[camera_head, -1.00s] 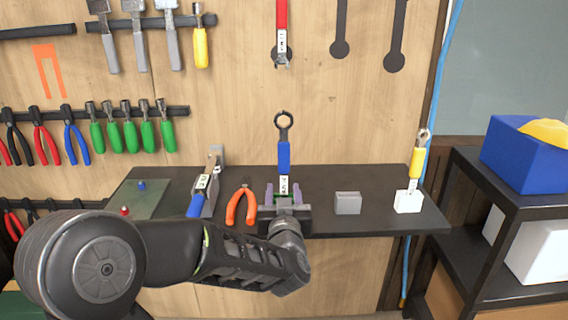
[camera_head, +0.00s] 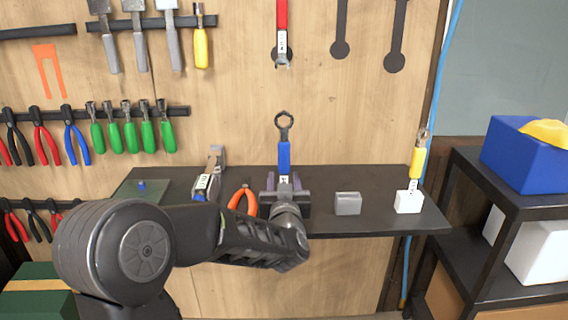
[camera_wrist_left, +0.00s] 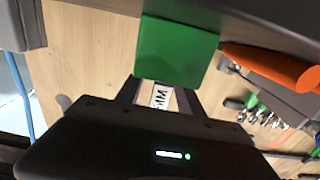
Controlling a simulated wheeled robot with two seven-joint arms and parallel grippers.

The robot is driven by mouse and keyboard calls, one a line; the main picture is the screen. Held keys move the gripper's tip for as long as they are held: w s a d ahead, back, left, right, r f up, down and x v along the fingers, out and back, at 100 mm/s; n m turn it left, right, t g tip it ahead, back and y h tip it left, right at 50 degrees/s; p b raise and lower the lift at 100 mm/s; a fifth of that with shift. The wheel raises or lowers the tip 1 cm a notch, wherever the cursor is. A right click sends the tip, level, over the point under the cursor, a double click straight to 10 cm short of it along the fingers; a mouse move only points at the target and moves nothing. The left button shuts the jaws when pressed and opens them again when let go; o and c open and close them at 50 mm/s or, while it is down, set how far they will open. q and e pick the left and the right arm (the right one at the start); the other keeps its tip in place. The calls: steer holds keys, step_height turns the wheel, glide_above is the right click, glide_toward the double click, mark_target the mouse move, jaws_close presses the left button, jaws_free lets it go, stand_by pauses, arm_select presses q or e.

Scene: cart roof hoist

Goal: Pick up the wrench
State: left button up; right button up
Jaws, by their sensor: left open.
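A wrench with a blue handle (camera_head: 284,156) and a dark ring head stands upright above the shelf, near its middle. My left gripper (camera_head: 284,184) is open at the lower part of this wrench, with a finger on each side. In the left wrist view, the wrench's white label (camera_wrist_left: 160,97) shows between the fingers, beside a green block (camera_wrist_left: 178,52). I cannot tell whether the fingers touch the wrench. Its lower end is hidden behind the gripper in the head view. My right gripper is not in view.
On the dark shelf (camera_head: 388,221) are a grey block (camera_head: 347,203), a yellow-handled wrench (camera_head: 417,162) in a white block (camera_head: 408,202), orange pliers (camera_head: 242,199) and a labelled tool (camera_head: 206,184). A red-handled wrench (camera_head: 282,20) hangs on the wall above.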

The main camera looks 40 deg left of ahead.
arm_select(q)
jaws_close()
stand_by(0.5)
stand_by(0.3)
